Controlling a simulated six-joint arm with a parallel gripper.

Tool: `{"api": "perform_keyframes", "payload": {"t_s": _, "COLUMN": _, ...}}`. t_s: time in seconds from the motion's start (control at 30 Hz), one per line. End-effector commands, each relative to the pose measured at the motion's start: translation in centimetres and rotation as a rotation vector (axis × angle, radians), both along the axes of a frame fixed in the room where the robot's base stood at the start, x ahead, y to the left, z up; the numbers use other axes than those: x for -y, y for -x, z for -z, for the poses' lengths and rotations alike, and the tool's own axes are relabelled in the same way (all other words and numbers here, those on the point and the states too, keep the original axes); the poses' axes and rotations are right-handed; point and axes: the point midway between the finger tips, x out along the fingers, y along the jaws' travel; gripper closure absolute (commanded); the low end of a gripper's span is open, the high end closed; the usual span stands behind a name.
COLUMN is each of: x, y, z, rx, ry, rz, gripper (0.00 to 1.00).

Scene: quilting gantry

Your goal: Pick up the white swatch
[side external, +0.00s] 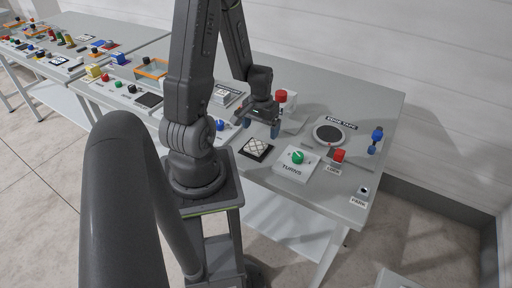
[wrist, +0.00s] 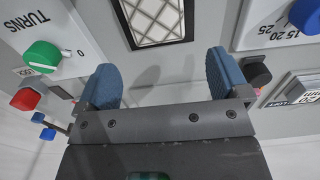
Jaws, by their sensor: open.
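The white swatch (side external: 257,147) is a small quilted square with a diamond pattern, lying in a dark-edged holder on the grey bench. In the wrist view the swatch (wrist: 154,20) shows at the top centre, partly cut off by the frame edge. My gripper (side external: 262,128) is above the bench near the swatch, on its far side in the side view. Its two blue fingers are apart with nothing between them, as the wrist view also shows (wrist: 165,82). The fingers are not around the swatch.
A white TURNS box with a green knob (side external: 297,157) stands right of the swatch. A red knob (side external: 281,97) stands behind my gripper. A round dark pad (side external: 328,134), a red button (side external: 338,156) and a blue-handled part (side external: 376,140) are farther right. A blue knob (side external: 219,125) is at left.

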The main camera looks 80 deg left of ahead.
Motion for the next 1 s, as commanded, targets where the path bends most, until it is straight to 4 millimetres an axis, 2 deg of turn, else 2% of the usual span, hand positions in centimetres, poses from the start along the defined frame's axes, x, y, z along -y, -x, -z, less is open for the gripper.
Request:
{"api": "perform_keyframes", "payload": {"t_s": 0.33, "x": 0.1, "y": 0.1, "z": 4.2, "rx": -0.004, "ry": 0.004, "rz": 0.001, "gripper": 0.06}}
{"api": "perform_keyframes", "payload": {"t_s": 0.67, "x": 0.0, "y": 0.0, "z": 4.8, "rx": -0.001, "ry": 0.0, "rz": 0.0, "gripper": 0.06}}
{"api": "perform_keyframes", "payload": {"t_s": 1.0, "x": 0.0, "y": 0.0, "z": 4.8, "rx": -0.001, "ry": 0.0, "rz": 0.0, "gripper": 0.37}}
